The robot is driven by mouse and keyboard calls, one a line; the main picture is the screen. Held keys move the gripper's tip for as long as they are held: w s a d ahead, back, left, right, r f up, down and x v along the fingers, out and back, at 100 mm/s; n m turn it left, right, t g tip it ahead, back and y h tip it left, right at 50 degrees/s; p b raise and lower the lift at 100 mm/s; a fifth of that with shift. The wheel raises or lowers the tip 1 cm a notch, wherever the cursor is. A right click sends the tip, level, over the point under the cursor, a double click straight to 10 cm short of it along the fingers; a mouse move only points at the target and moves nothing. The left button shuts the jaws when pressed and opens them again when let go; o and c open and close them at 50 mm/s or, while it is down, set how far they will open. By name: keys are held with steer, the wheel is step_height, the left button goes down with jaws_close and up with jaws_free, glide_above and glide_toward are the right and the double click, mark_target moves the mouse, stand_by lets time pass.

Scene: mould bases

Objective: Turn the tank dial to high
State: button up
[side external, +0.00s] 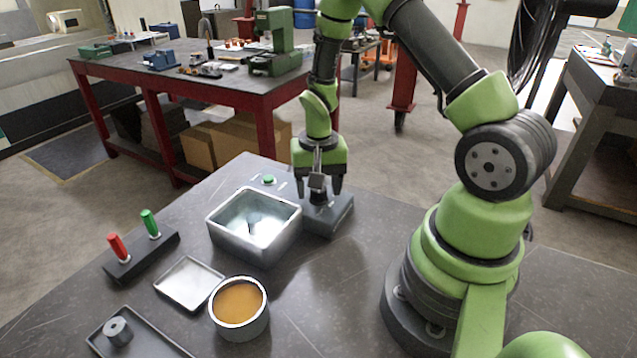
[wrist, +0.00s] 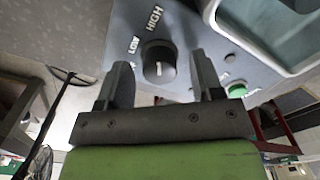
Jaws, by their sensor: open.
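The tank dial (wrist: 158,62) is a round black knob with a short white line, mounted on a dark grey panel (wrist: 185,30). The words LOW and HIGH are printed beside it, and a third label is mostly hidden by a finger. I cannot tell which label the line points at. My gripper (wrist: 165,78) is open, with one finger on each side of the dial in the wrist view; contact is not clear. In the side external view my gripper (side external: 319,188) points down over the control box (side external: 340,215) beside the open metal tank (side external: 255,240). The fingers largely hide the dial there.
A green button (side external: 268,180) sits behind the tank. A rack (side external: 140,257) holds a red and a green handle at left. A shallow tray (side external: 188,285), a pot of amber liquid (side external: 240,305) and a dark tray (side external: 140,340) stand in front. The table's right side before my base is clear.

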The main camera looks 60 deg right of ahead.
step_height(320, 180, up, 10)
stand_by(0.5)
steer(key=s+a+r+n+t+y, duration=0.1)
steer(key=s+a+r+n+t, duration=0.2)
steer(key=s+a+r, duration=0.3)
steer(key=s+a+r+n+t+y, duration=0.1)
steer(key=s+a+r+n+t, duration=0.2)
steer(key=s+a+r, duration=0.3)
step_height(320, 180, up, 4)
steer(key=shift+a+r+n+t, duration=0.1)
steer(key=shift+a+n+t, duration=0.2)
steer(key=shift+a+t, duration=0.25)
steer(key=shift+s+d, duration=0.1)
stand_by(0.5)
